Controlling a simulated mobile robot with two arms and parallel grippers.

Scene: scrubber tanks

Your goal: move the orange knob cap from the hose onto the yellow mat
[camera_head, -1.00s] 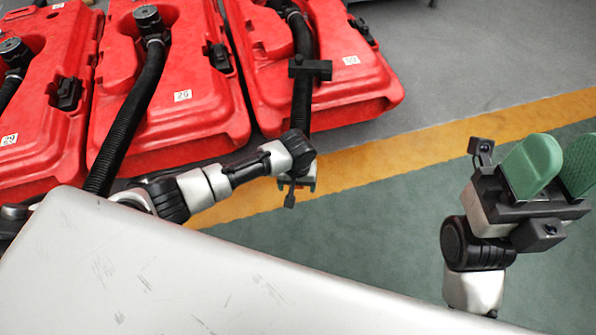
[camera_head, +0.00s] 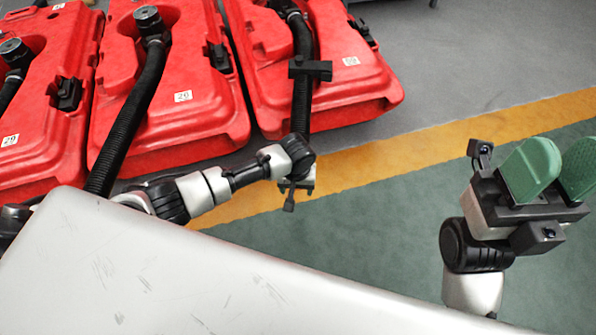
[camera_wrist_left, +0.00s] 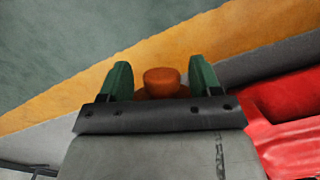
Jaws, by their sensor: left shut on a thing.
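The orange knob cap (camera_wrist_left: 162,82) sits between the two green fingers of my left gripper (camera_wrist_left: 162,80) in the left wrist view. The fingers are shut on its wider lower part. In the head view the left gripper (camera_head: 301,186) is over the yellow strip, mostly behind its own wrist, and the cap is hidden there. No separate mat shows; the yellow strip (camera_head: 430,143) crosses the floor diagonally and also shows in the left wrist view (camera_wrist_left: 60,104). A black ribbed hose (camera_head: 302,103) runs from the nearest red tank toward the left wrist. My right gripper (camera_head: 556,170) is open and empty at the right.
Several red tanks (camera_head: 190,100) with black hoses stand in a row at the upper left. The nearest red tank (camera_head: 345,85) borders the left gripper's area. Grey floor (camera_head: 480,60) and green floor (camera_head: 390,215) are clear on either side of the strip.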

